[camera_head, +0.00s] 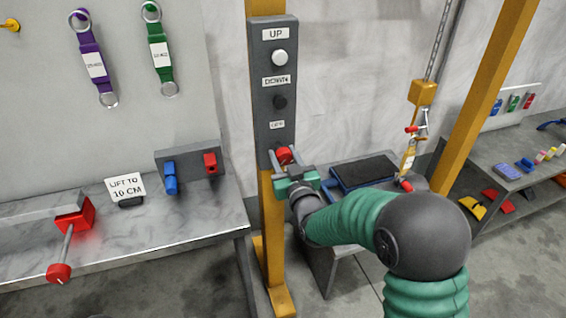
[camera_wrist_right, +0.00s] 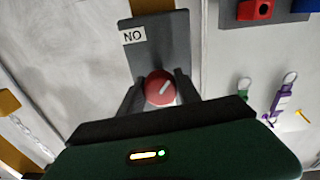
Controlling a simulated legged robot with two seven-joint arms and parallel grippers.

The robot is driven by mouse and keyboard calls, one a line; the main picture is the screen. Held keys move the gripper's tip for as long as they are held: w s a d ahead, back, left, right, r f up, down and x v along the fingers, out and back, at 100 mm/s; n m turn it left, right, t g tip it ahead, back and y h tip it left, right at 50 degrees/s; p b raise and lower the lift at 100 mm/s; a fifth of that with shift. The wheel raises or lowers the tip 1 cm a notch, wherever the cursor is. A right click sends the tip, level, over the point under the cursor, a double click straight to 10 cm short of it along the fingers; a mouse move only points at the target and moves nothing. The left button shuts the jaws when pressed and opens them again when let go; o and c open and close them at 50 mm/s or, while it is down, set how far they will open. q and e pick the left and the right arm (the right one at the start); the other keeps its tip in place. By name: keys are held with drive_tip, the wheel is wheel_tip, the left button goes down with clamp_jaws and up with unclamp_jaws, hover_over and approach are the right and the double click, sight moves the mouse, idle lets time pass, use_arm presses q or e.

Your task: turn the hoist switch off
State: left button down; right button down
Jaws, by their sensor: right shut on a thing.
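The hoist switch is a round red knob (camera_head: 284,155) at the bottom of the grey control panel (camera_head: 260,105), below a small label that seems to read OFF. My right gripper (camera_head: 286,164) is at the knob with one finger on each side, shut on it. In the right wrist view the red knob (camera_wrist_right: 158,88) sits between the two dark fingers. Its white mark slants toward the upper right of that view. A label (camera_wrist_right: 133,35) there, seen upside down, reads as NO, so ON upright. My left gripper is not in view.
White and black buttons (camera_head: 280,58) marked UP and DOWN are higher on the panel. The panel is on a yellow post (camera_head: 272,230). A bench (camera_head: 130,235) with a red clamp stands left. A chain hoist (camera_head: 422,93) hangs at right over a low table.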

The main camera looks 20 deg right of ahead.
drive_tip(key=n+b, duration=0.1)
drive_tip(key=n, duration=0.1)
drive_tip(key=n+b, duration=0.1)
drive_tip(key=n, duration=0.1)
drive_tip(key=shift+f+n+b, duration=0.2)
drive_tip(key=shift+n+b, duration=0.1)
drive_tip(key=shift+n+y+b, duration=0.3)
drive_tip(key=shift+n+b, duration=0.45)
drive_tip(key=shift+n, duration=1.05)
drive_tip(key=c, duration=1.2)
unclamp_jaws()
drive_tip(key=o, duration=0.3)
drive_tip(key=shift+r, duration=0.15)
drive_tip(key=shift+o, duration=0.2)
